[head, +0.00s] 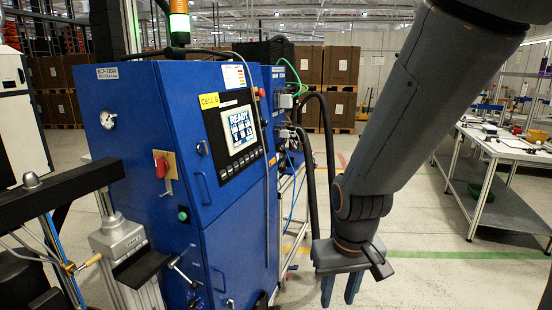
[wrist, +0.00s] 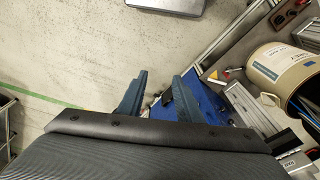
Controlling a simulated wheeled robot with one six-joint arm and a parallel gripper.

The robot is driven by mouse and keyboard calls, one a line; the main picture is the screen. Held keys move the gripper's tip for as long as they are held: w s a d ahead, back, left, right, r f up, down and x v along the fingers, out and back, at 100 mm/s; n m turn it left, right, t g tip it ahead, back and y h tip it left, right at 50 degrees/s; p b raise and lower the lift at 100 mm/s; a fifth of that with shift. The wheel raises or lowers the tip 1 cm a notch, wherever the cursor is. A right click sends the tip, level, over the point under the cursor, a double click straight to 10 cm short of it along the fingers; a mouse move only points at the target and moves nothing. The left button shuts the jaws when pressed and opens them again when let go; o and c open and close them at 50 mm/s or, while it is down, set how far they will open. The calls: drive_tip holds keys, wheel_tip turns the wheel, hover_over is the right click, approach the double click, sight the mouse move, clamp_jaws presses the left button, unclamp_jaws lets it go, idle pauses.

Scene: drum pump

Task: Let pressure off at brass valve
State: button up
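A small brass valve (head: 70,268) sits on the blue hose at the lower left of the head view, beside the grey pump cylinder (head: 118,238). A tan lever sticks out from it to the right. I cannot pick the valve out for sure in the wrist view. My gripper (head: 340,289) hangs fingers-down at the centre right of the head view, well away from the valve, with the blue cabinet between them. Its two blue fingers are apart with nothing between them, as the wrist view also shows (wrist: 160,96).
The blue cabinet (head: 235,220) with a lit screen fills the middle left. A black hose (head: 330,150) loops down near my arm. A workbench (head: 500,150) stands at the right. In the wrist view a tan drum (wrist: 272,70) is at the right. Floor around my gripper looks clear.

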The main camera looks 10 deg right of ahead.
idle(0.3)
drive_tip(key=w+a+f+n+t+y+b, duration=0.1)
drive_tip(key=w+a+f+n+t, duration=0.1)
drive_tip(key=w+a, duration=0.35)
drive_tip(key=w+a+f+n+t+y+b, duration=0.1)
drive_tip(key=w+a+f+n+t, duration=0.15)
drive_tip(key=a, duration=0.55)
drive_tip(key=w+a+n+t+y+b, duration=0.2)
drive_tip(key=a+n+y+b, duration=0.15)
drive_tip(key=a, duration=1.45)
drive_tip(key=s+a+r+n+t+y+b, duration=0.1)
drive_tip(key=s+a+r+n+y+b, duration=0.3)
drive_tip(key=s+a, duration=0.65)
drive_tip(key=s+a+f+n+y+p, duration=0.15)
drive_tip(key=s+a+y, duration=0.5)
drive_tip(key=a, duration=0.65)
drive_tip(key=shift+n, duration=0.35)
drive_tip(key=shift+r+p+x, duration=0.15)
drive_tip(key=shift+p+x, duration=0.15)
drive_tip(key=shift+x, duration=1.4)
drive_tip(key=shift+r+p+x, duration=0.1)
drive_tip(key=shift+p+x, duration=0.2)
drive_tip(key=shift+x, duration=1.45)
drive_tip(key=shift+s, duration=0.2)
clamp_jaws()
